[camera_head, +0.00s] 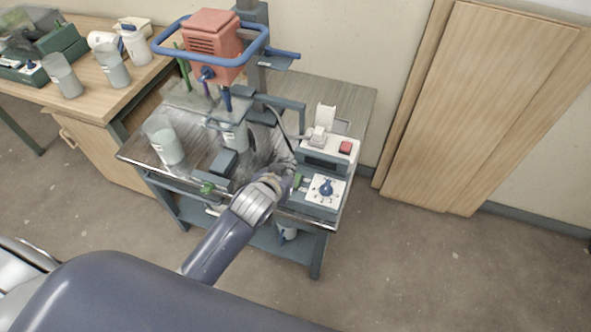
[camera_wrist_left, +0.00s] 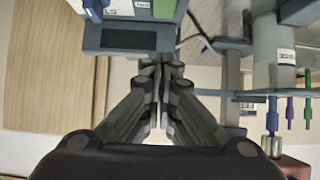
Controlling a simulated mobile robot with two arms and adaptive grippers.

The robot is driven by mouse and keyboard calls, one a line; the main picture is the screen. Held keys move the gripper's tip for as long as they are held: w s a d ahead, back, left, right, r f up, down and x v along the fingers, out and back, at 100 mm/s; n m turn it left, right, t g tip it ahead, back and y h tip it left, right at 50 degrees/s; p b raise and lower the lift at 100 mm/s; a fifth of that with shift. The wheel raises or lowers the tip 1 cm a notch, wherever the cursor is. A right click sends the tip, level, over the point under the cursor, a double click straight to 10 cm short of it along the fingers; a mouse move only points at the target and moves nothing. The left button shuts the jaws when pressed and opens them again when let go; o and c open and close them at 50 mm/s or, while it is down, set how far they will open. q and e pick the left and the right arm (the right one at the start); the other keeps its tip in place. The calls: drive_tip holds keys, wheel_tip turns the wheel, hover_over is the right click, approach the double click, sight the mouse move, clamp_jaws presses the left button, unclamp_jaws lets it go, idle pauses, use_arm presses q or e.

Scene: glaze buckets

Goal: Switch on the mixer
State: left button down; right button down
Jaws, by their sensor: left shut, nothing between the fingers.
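The mixer (camera_head: 213,45) has a red motor head with a blue bar frame, on a stand at the back of the metal cart. Its shaft points down at a grey bucket (camera_head: 235,135). The control box (camera_head: 318,188) stands on the cart's right side, with a blue knob (camera_head: 326,187) on a white plate, a green part (camera_head: 300,181) at its left and a red switch (camera_head: 345,147) behind. My left gripper (camera_head: 285,182) is just left of the box. In the left wrist view its fingers (camera_wrist_left: 160,72) are shut and empty, close to the box (camera_wrist_left: 125,38); contact is unclear.
Another grey bucket (camera_head: 164,141) stands on the cart's left. A wooden table (camera_head: 85,82) at the left holds more buckets and a bottle (camera_head: 135,45). Wooden panels (camera_head: 480,105) lean on the wall at right. The floor at lower right is clear.

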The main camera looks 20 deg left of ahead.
use_arm(q)
drive_tip(key=x, duration=0.4)
drive_tip(key=f+x, duration=0.1)
drive_tip(key=x, duration=0.1)
drive_tip(key=shift+s+f+p, duration=0.1)
drive_tip(key=shift+f+p, duration=0.2)
drive_tip(key=shift+f, duration=1)
use_arm(e)
drive_tip(key=shift+w+d+r, duration=0.25)
drive_tip(key=shift+d+r, duration=0.15)
drive_tip(key=shift+d, duration=0.3)
